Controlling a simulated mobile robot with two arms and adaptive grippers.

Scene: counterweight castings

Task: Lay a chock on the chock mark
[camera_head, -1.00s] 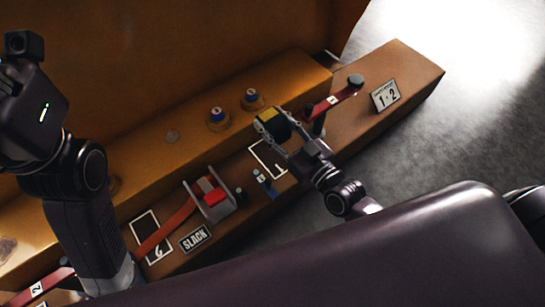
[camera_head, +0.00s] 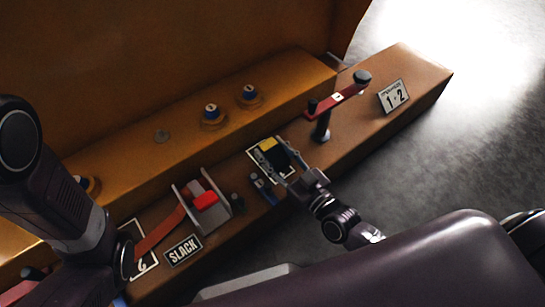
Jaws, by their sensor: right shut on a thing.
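My right gripper (camera_head: 284,163) is shut on a dark chock (camera_head: 268,145) with a yellow face. Its fingers lie on both sides of the chock. The chock is over a white-outlined chock mark (camera_head: 251,153) on the brown ledge. Most of this mark is hidden by the chock and gripper, and I cannot tell whether the chock touches the ledge. A second white-outlined mark (camera_head: 151,265) lies at the lower left, partly covered by a red strap and my left arm. My left arm is at the left edge, and its gripper is not in view.
A red lever (camera_head: 350,91) on a black post stands right of the chock. A ratchet with a red handle (camera_head: 206,201) and a SLACK plate (camera_head: 183,250) are to the left. Blue-topped knobs (camera_head: 211,111) stand on the step behind. A "1·2" plate (camera_head: 393,96) is at right.

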